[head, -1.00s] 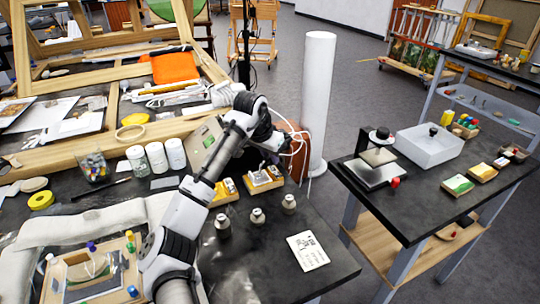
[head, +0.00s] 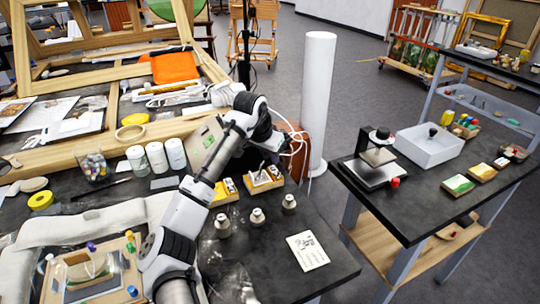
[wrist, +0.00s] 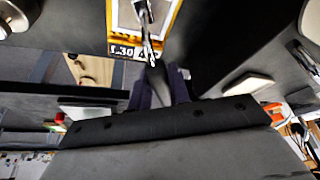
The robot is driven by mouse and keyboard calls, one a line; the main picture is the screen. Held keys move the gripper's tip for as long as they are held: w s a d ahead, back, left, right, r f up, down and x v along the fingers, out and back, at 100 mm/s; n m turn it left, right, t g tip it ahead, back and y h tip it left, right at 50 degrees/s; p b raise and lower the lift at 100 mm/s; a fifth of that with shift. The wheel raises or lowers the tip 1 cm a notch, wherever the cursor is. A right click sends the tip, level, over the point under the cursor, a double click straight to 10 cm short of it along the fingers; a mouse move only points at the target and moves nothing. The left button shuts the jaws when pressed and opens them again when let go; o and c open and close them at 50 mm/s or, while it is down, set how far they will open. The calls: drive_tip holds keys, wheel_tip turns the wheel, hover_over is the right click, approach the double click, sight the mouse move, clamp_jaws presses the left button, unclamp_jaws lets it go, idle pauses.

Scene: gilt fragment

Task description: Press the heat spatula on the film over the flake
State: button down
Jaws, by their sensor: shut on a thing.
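In the wrist view my gripper (wrist: 160,92) is shut on the dark handle of a slim tool, apparently the heat spatula (wrist: 155,72). Its metal shaft runs up over a yellow-edged holder (wrist: 112,40) with a partly readable number label. In the head view my gripper is hard to make out beyond the arm, close to the small yellow holders (head: 264,178). At the lower left, a wooden tray (head: 50,285) on white padding holds a grey panel and a clear, curved sheet that may be the film (head: 90,266). I cannot make out the flake.
Three small metal weights (head: 257,216) and a printed card (head: 307,250) are on the dark table. A white column (head: 318,100) rises beyond the table. A side table (head: 420,205) at right carries a press and white tub.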

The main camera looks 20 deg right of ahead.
drive_tip(key=shift+r, duration=0.1)
drive_tip(key=shift+r+p, duration=2.25)
drive_tip(key=shift+r, duration=0.2)
